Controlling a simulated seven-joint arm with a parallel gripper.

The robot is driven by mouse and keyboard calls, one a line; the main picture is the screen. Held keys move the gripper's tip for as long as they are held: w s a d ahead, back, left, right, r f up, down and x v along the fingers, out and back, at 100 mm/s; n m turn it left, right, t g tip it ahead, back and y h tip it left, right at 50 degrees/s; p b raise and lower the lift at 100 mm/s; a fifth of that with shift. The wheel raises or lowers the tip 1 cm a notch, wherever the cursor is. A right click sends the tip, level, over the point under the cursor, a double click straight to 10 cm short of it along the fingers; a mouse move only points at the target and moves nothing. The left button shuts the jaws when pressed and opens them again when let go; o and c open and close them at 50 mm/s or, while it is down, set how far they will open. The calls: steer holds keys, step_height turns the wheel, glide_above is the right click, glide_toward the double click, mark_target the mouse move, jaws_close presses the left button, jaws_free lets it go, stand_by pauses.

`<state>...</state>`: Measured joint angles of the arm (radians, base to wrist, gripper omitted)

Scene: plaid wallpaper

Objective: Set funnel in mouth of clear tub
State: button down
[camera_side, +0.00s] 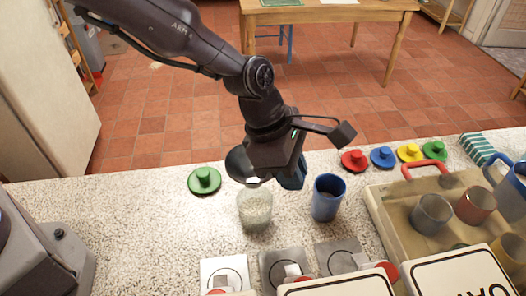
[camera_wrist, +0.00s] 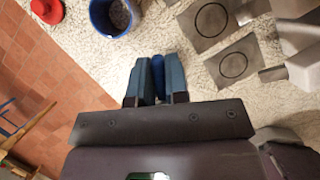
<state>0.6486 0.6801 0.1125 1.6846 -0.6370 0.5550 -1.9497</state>
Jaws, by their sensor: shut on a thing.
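My gripper (camera_side: 290,178) is above the counter and points down. In the wrist view its blue fingers (camera_wrist: 157,72) are close together, with a darker blue piece between them. In the side view a dark, rounded shape, which looks like the funnel (camera_side: 239,164), shows at the left of my gripper; I take it to be what the fingers hold. The clear tub (camera_side: 255,210) stands upright on the counter just below it, with pale speckles showing through its wall. The funnel's lower end and its contact with the tub's mouth are not clear. The wrist view does not show the tub.
A blue cup (camera_side: 327,199) stands close to the tub's right. A green lid (camera_side: 204,181) lies to its left, and a red lid (camera_side: 354,160) with other coloured lids to the right. A tray (camera_side: 385,218) holds several mugs. Square plates (camera_side: 222,273) lie in front.

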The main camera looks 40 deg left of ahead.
steer(key=shift+d+r+m, duration=0.1)
steer(key=shift+d+m, duration=0.05)
steer(key=shift+m, duration=0.15)
steer(key=shift+s+f, duration=0.1)
steer(key=shift+f, duration=4.15)
steer(key=shift+f, duration=0.35)
steer(key=c, duration=1.1)
jaws_free()
steer(key=shift+o, duration=0.2)
steer(key=v, duration=1.3)
